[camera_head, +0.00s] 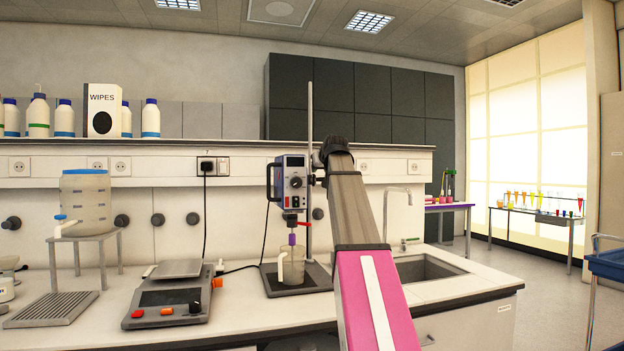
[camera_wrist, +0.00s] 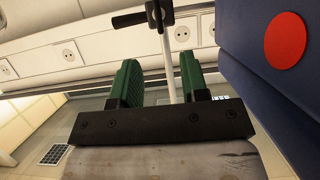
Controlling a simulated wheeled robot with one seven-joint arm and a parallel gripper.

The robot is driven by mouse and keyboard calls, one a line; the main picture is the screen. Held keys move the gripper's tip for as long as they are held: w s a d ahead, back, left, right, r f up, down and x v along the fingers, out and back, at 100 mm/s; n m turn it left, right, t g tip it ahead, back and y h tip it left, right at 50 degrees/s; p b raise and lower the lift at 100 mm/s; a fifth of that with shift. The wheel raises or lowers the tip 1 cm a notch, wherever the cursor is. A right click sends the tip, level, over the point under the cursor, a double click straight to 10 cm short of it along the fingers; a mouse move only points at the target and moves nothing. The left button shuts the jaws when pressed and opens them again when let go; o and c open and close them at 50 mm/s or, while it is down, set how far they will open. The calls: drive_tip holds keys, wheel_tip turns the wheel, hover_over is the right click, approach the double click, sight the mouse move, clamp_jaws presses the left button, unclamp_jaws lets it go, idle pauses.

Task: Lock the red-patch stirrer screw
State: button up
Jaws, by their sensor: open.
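The overhead stirrer (camera_head: 290,183) is a blue and grey unit held on an upright metal rod (camera_head: 310,120) above a beaker (camera_head: 291,265). In the wrist view, its dark blue side (camera_wrist: 245,60) fills the right, with a round red patch (camera_wrist: 285,40) on it. A black clamp piece with a bar-like handle (camera_wrist: 135,18) sits on the pale rod (camera_wrist: 168,60), ahead of my gripper. My gripper (camera_wrist: 160,75) is open, its green-padded fingers apart and empty, with the rod seen between them. In the head view my arm's end is beside the stirrer's right; its fingers are not clear there.
A hotplate-like balance (camera_head: 172,300) and a water container on a stand (camera_head: 86,203) are left on the bench. A sink (camera_head: 425,268) with a tap lies right. A shelf (camera_head: 230,145) with bottles runs along the wall. A black cable hangs left of the stirrer.

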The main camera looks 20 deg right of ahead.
sight(314, 176)
drive_tip(key=x, duration=1)
drive_tip(key=shift+w+f, duration=0.1)
drive_tip(key=shift+w, duration=0.05)
clamp_jaws()
